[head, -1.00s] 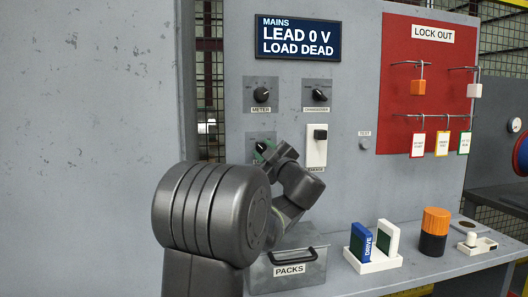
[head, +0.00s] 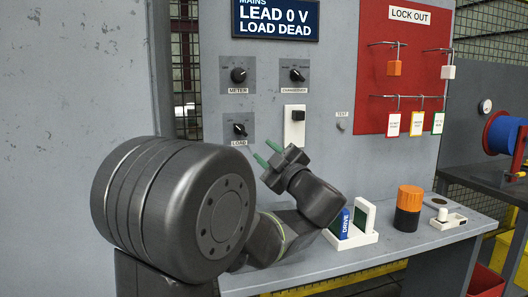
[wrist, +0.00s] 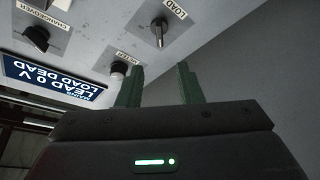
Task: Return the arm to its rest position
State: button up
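My gripper (head: 268,154) is in front of the panel, below and right of the LOAD knob (head: 239,129) in the head view. Its two green fingers are apart with nothing between them. In the wrist view the open gripper (wrist: 160,85) points at the grey panel, and the LOAD knob (wrist: 160,32) shows beyond the fingers, apart from them. My arm is bent, with its large dark joint filling the lower left of the head view.
The bench holds a white rack with a blue DRIVE pack (head: 345,224), an orange-and-black canister (head: 408,208) and a small white tray (head: 449,220). A red LOCK OUT board (head: 430,70) carries tags and padlocks. A blue reel (head: 503,133) stands at right.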

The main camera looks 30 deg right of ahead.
aim_at(241, 130)
jog(key=shift+w, duration=0.15)
jog(key=x, duration=1.3)
jog(key=shift+w+r, duration=0.15)
jog(key=shift+w, duration=0.2)
jog(key=shift+s, duration=0.1)
jog(key=shift+w+a, duration=0.1)
jog(key=shift+w, duration=0.15)
jog(key=shift+m+h, duration=0.3)
jog(key=shift+m, duration=0.6)
jog(key=m, duration=0.1)
jog(key=m+t+h+b, duration=0.1)
jog(key=m, duration=0.1)
jog(key=shift+s+h, duration=0.2)
jog(key=shift+h, duration=0.1)
jog(key=m+h, duration=0.1)
jog(key=m, duration=0.2)
jog(key=m+h, duration=0.2)
jog(key=m, duration=0.1)
jog(key=shift+m, duration=0.4)
